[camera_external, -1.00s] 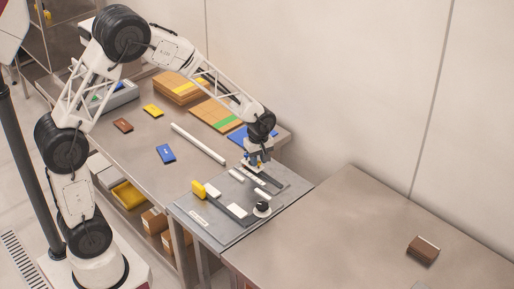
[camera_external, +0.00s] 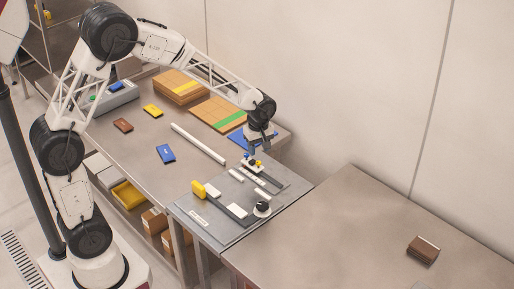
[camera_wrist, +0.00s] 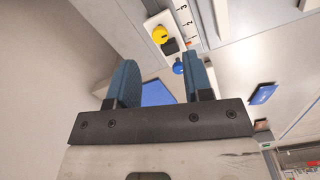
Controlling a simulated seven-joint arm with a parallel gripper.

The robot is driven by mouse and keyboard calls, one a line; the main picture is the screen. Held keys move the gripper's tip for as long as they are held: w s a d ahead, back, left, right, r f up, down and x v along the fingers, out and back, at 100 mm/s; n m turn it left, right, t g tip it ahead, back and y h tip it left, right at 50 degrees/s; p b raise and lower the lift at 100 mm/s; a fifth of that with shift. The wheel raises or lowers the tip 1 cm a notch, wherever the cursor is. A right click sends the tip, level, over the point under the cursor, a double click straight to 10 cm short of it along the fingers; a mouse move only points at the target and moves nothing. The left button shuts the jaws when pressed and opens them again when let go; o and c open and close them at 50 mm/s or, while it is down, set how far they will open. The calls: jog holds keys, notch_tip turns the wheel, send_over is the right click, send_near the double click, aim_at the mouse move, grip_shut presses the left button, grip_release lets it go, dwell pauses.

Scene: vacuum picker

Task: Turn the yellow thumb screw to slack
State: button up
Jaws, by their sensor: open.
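The yellow thumb screw (camera_wrist: 160,34) is a round knob on a white block (camera_wrist: 153,22) with a black part beside it. A blue knob (camera_wrist: 178,67) sits close to the yellow one. In the external view the yellow screw (camera_external: 259,162) is small, on the block near the back of the grey plate. My gripper (camera_wrist: 160,60) is open with nothing between its blue fingers. In the external view my gripper (camera_external: 260,148) hangs just above the block, apart from the screw as far as I can tell. The screw's marking is too small to read.
The grey plate (camera_external: 208,232) also carries an upright yellow piece (camera_external: 198,189) and a black knob (camera_external: 262,208). A numbered scale (camera_wrist: 187,28) runs beside the block. A white bar (camera_external: 198,143) and cardboard stacks (camera_external: 180,88) lie behind. The right bench (camera_external: 320,240) is mostly clear.

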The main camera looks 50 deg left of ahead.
aim_at(256, 162)
jog(key=shift+r, duration=1.25)
jog(key=s+a+r+m+t, duration=0.1)
jog(key=s+a+r+m, duration=0.25)
jog(key=s+r, duration=0.45)
jog(key=s+a+r+m, duration=0.35)
jog(key=s+r, duration=0.25)
jog(key=s, duration=0.3)
jog(key=s+a+r+m, duration=0.1)
jog(key=s+m, duration=0.3)
jog(key=s, duration=0.6)
jog(key=s+a+r+m+t, duration=0.1)
jog(key=s+a+r+m, duration=0.1)
jog(key=s, duration=0.8)
jog(key=shift+s+m+t, duration=0.15)
jog(key=shift+m+t, duration=0.15)
jog(key=shift+m, duration=0.6)
dwell(0.8)
